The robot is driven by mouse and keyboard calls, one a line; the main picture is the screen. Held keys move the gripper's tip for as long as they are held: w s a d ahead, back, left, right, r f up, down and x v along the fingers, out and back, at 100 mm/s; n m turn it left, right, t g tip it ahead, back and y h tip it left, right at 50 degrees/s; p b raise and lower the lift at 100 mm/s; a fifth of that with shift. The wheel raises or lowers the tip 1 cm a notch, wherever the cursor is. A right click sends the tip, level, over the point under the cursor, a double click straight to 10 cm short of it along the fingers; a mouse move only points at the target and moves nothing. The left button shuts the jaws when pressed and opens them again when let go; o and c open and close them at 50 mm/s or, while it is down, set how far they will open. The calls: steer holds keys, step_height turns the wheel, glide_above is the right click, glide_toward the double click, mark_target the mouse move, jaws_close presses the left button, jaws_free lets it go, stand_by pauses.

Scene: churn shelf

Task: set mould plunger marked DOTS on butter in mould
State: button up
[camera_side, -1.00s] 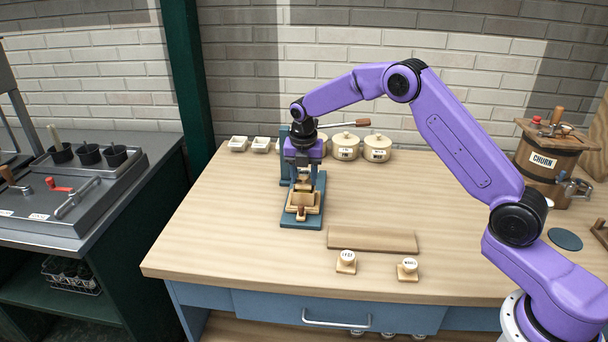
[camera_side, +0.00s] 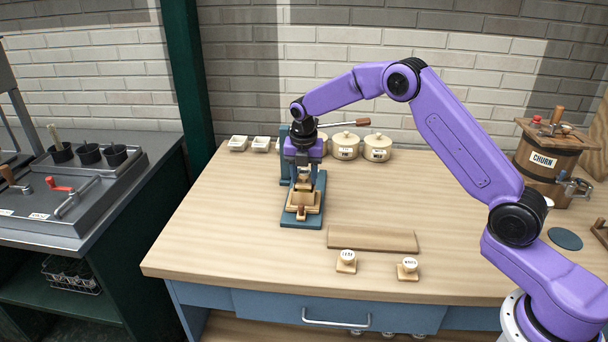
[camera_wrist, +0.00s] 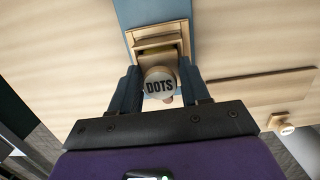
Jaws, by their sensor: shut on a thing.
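The mould plunger marked DOTS (camera_wrist: 159,84) shows its round label in the wrist view, between the two fingers of my gripper (camera_wrist: 162,90). My gripper (camera_side: 304,170) is shut on it and points down over the mould. The wooden mould (camera_side: 302,201) sits on a blue press base (camera_side: 302,223); it also shows in the wrist view (camera_wrist: 150,38). A little yellow, likely butter, shows inside the mould behind the plunger. The plunger's lower part is hidden, so I cannot tell whether it touches the butter.
Two other plungers, one marked LEAF (camera_side: 346,260) and one (camera_side: 408,268) with a label too small to read surely, stand in front of a wooden board (camera_side: 372,240). Lidded crocks (camera_side: 345,147) and white dishes (camera_side: 238,143) stand at the back. A churn (camera_side: 543,155) stands at right.

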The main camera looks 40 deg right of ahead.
steer(key=shift+f, duration=0.5)
stand_by(0.4)
steer(key=shift+r, duration=0.1)
stand_by(0.4)
steer(key=o, duration=1.1)
steer(key=c, duration=0.4)
steer(key=shift+o, duration=0.2)
steer(key=shift+s+a+r, duration=0.15)
steer(key=shift+r, duration=1.45)
steer(key=shift+s+a+r, duration=0.1)
steer(key=shift+r, duration=1.5)
steer(key=shift+s+a+r, duration=0.15)
steer(key=shift+r, duration=1.45)
